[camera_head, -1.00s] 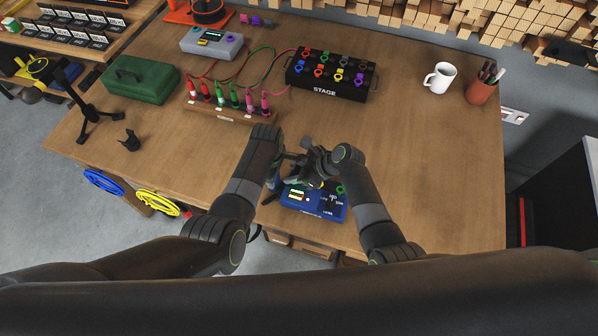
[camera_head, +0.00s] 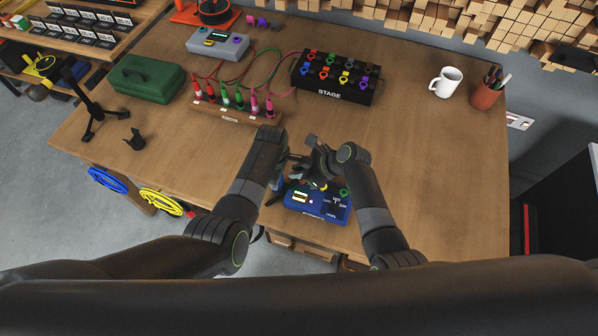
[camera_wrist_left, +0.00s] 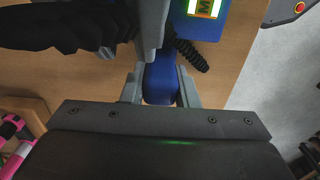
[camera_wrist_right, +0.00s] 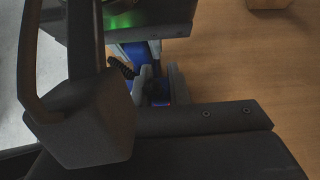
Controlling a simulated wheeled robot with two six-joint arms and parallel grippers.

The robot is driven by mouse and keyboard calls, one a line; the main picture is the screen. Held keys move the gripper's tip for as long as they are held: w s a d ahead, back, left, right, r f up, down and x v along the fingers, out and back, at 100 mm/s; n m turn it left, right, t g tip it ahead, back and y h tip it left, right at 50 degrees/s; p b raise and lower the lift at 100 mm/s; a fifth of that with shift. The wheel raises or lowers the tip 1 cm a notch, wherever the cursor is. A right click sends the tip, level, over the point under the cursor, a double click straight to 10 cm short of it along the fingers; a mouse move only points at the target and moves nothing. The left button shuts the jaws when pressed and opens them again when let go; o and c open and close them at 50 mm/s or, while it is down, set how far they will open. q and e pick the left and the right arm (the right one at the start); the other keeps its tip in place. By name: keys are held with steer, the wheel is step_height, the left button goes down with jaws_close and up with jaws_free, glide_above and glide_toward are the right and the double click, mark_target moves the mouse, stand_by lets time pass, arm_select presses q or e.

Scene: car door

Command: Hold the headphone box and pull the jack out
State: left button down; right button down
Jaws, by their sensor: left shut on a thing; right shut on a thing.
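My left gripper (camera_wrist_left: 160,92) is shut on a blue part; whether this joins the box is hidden. A black coiled cable (camera_wrist_left: 191,55) runs beside it. My right gripper (camera_head: 315,180) is at the box's back edge. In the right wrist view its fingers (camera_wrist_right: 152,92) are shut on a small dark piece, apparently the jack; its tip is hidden.
Behind are a wooden rack (camera_head: 235,112) of coloured plugs and a black STAGE box (camera_head: 335,78) with cables. A green case (camera_head: 147,79) and a black stand (camera_head: 92,115) are at left. A mug (camera_head: 446,82) and pen cup (camera_head: 486,94) are at right.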

steer(key=s+d, duration=0.2)
steer(key=d, duration=0.3)
steer(key=s+d, duration=0.2)
steer(key=d, duration=0.4)
steer(key=s+d, duration=0.3)
steer(key=d, duration=0.2)
steer(key=shift+d, duration=0.3)
arm_select(q)
steer(key=c, duration=1)
jaws_free()
steer(key=shift+c, duration=0.2)
steer(key=shift+r, duration=0.1)
